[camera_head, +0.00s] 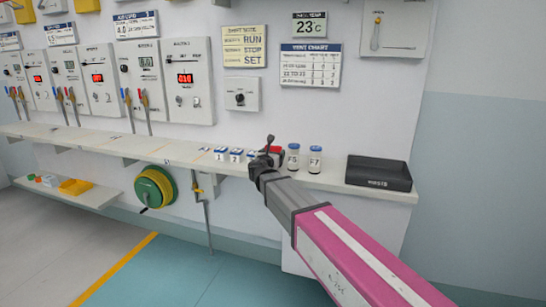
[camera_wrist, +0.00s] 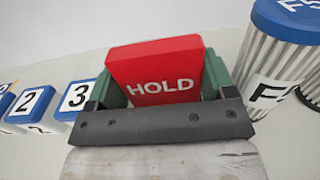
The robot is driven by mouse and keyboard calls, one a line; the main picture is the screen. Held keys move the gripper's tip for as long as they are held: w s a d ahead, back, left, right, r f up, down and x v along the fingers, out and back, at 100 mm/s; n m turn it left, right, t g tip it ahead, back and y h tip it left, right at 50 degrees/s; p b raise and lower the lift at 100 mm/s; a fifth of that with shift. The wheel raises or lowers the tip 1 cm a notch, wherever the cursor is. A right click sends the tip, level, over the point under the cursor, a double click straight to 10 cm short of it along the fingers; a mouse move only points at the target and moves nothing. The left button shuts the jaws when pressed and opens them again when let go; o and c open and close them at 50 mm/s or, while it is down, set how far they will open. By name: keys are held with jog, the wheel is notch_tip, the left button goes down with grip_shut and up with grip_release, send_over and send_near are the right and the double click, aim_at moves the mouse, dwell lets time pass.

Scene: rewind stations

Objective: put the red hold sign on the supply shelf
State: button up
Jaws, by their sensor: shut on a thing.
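The red hold sign (camera_wrist: 155,70) fills the middle of the wrist view, with white HOLD lettering facing the camera. My gripper (camera_wrist: 160,84) is shut on it, with a green finger on each side. In the head view my gripper (camera_head: 267,156) is over the long wall shelf, and the red sign (camera_head: 277,150) partly shows beside it. A lower shelf (camera_head: 88,197) is at the left, below the long one. I see no label naming either as the supply shelf.
Numbered blue-and-white blocks (camera_head: 236,155) stand left of my gripper. A hose reel (camera_head: 155,188) hangs between.

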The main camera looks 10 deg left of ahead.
jog(key=shift+f, duration=0.35)
jog(key=shift+f, duration=0.1)
jog(key=o, duration=0.9)
jog(key=shift+o, duration=0.2)
jog(key=shift+s, duration=0.2)
jog(key=s, duration=1.1)
jog(key=shift+s+a, duration=0.3)
jog(key=shift+a, duration=0.15)
